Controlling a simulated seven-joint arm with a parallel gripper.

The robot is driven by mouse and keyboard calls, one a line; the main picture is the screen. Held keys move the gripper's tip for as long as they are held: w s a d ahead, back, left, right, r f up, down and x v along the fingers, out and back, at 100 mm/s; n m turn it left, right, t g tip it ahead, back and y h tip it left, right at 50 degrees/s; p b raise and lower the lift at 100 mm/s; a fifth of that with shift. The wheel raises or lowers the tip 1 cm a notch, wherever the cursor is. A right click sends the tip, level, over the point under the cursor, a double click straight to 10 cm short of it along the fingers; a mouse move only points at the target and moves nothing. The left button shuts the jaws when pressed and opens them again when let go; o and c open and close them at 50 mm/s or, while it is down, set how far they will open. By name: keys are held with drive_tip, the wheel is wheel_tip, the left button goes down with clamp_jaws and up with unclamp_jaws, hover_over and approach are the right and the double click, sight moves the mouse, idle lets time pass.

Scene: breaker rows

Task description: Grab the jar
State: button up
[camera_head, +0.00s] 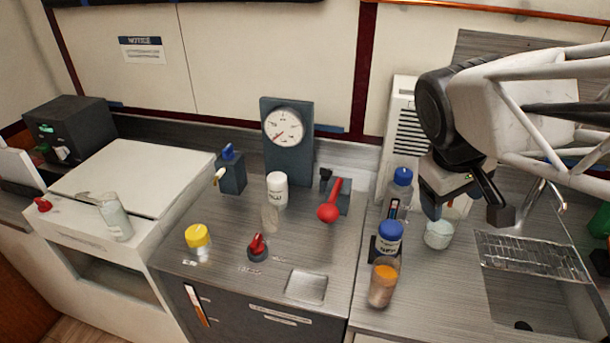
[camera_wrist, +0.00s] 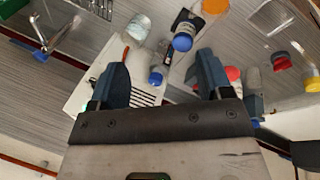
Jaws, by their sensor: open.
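Several containers could be the jar; I cannot tell which one is meant. A clear jar with a yellow lid (camera_head: 198,238) stands on the counter at centre left. A white-lidded jar (camera_head: 277,190) stands in front of the gauge. A blue-lidded container (camera_head: 389,238) stands on the right counter and shows in the wrist view (camera_wrist: 183,41). A clear cup with pale contents (camera_head: 438,236) is to its right, and a glass with orange contents (camera_head: 383,284) is in front. My gripper (camera_head: 466,206) is open and empty, above the right counter behind the cup; its fingers also show in the wrist view (camera_wrist: 162,80).
A taller blue-capped bottle (camera_head: 401,185) stands behind the blue-lidded container. A red-handled lever (camera_head: 329,212), a red knob (camera_head: 257,246) and a gauge (camera_head: 283,127) are on the middle counter. A sink with a rack (camera_head: 530,252) lies at the right.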

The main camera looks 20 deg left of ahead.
drive_tip(key=w+a+f+n+h, duration=0.1)
drive_tip(key=w+a+f+n, duration=0.2)
drive_tip(key=a, duration=0.4)
drive_tip(key=w+a+f+n+h, duration=0.2)
drive_tip(key=w+a+f+n, duration=0.1)
drive_tip(key=a, duration=0.4)
drive_tip(key=w+a+f+n+h, duration=0.2)
drive_tip(key=w+a+f+n, duration=0.2)
drive_tip(key=a, duration=0.3)
drive_tip(key=shift+w+a+t, duration=0.2)
drive_tip(key=shift+w+t, duration=0.1)
drive_tip(key=shift+w, duration=0.45)
drive_tip(key=a+f+n+t+h, duration=0.2)
drive_tip(key=a+f+n, duration=0.3)
drive_tip(key=a, duration=0.7)
drive_tip(key=n+t, duration=0.4)
drive_tip(key=n, duration=0.1)
approach(260, 215)
drive_tip(key=shift+w+d+f+h, duration=0.15)
drive_tip(key=shift+w+f+h, duration=0.3)
drive_tip(key=shift+f, duration=0.2)
drive_tip(key=shift+x, duration=3.45)
drive_tip(key=shift+w+f, duration=0.1)
drive_tip(key=shift+w, duration=0.05)
